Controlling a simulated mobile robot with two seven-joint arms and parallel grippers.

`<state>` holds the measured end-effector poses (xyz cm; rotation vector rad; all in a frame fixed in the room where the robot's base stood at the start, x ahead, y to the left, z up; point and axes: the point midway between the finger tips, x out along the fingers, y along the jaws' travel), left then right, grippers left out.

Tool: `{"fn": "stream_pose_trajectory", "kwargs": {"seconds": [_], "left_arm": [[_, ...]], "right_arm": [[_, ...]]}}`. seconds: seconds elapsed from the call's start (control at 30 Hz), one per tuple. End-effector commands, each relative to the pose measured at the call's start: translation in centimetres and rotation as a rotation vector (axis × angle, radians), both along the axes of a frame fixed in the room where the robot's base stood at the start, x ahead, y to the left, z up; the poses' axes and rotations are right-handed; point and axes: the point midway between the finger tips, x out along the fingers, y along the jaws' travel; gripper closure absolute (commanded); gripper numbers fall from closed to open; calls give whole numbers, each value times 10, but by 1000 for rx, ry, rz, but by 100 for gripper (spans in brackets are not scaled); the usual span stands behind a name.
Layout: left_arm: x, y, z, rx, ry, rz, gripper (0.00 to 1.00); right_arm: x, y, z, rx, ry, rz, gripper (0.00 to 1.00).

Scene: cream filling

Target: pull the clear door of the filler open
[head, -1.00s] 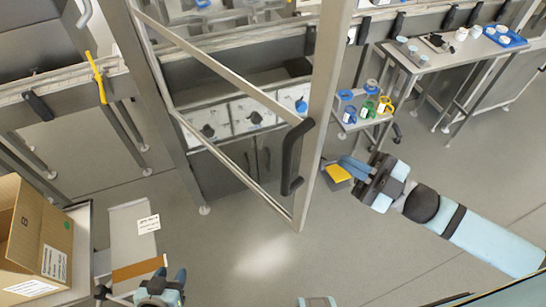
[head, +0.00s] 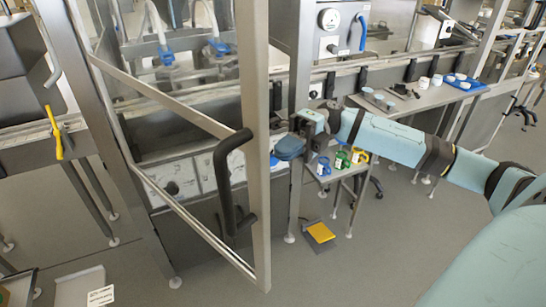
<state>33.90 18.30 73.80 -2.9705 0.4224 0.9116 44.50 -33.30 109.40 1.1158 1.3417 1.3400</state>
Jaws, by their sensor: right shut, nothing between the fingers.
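The clear door (head: 257,185) of the filler stands ajar, its metal frame angled out toward me. A bent black handle (head: 224,185) is on the free upright of its frame. My right gripper (head: 287,149) is shut and empty, just right of that upright, at about the height of the handle's upper end in the picture. I cannot tell whether it touches the frame. Its arm comes in from the right. My left gripper is not in view.
A small stand with blue, green and yellow mugs (head: 341,160) is behind my right arm. A yellow pedal (head: 320,232) is on the floor. A side table (head: 398,100) holds cups and a blue tray (head: 460,85).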

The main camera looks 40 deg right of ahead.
Motion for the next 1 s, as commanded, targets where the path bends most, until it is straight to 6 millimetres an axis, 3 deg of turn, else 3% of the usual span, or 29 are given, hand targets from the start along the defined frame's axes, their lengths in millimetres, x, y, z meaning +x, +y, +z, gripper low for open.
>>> {"fn": "stream_pose_trajectory", "kwargs": {"seconds": [0.3,0.5,0.7,1.0], "left_arm": [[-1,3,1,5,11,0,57],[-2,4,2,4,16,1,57],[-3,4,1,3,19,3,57],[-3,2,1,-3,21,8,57]], "right_arm": [[-12,68,2,4,-2,2,100],[-18,99,2,4,-1,0,100],[-20,112,1,3,1,0,100],[-21,113,0,3,1,-1,100]]}}
